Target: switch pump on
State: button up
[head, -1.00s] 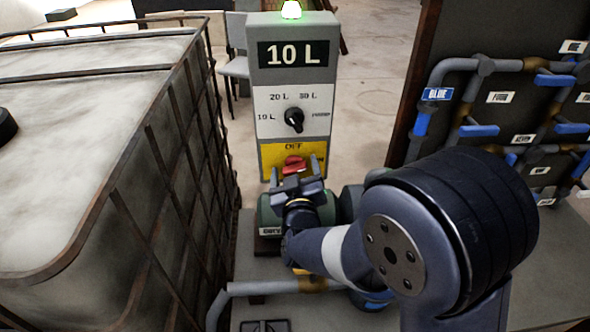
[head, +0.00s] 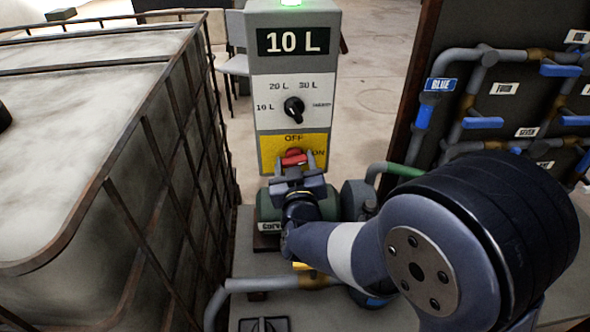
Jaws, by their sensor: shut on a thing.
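The grey pump control box (head: 245,110) stands upright at the middle top, with a green light (head: 290,2) lit on top. Its display (head: 294,41) reads 10 L. Below is a black dial (head: 293,108) on a white plate with volume labels. Under that, a yellow plate (head: 268,150) carries a red switch knob (head: 293,157), with OFF above it and ON at its right. My gripper (head: 294,163) reaches it from below, shut on the knob with one finger on each side. The fingers and gripper body hide the knob's lower part, so its exact angle is unclear.
A large caged tank (head: 90,140) fills the left. A green pump (head: 268,207) sits under my gripper. A grey pipe (head: 255,285) runs in front. At the right, a dark board holds pipes with blue valve handles (head: 482,122) and labels.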

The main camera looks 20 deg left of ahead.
jog(key=m+b, duration=0.2)
jog(key=shift+f+b, duration=0.2)
jog(key=shift+b, duration=0.1)
jog(key=shift+r+m, duration=0.2)
jog(key=shift+m, duration=0.2)
jog(key=o, duration=1)
jog(key=b+v, duration=0.1)
jog(key=v, duration=0.9)
jog(key=shift+s+d, duration=0.15)
jog(key=shift+s, duration=0.25)
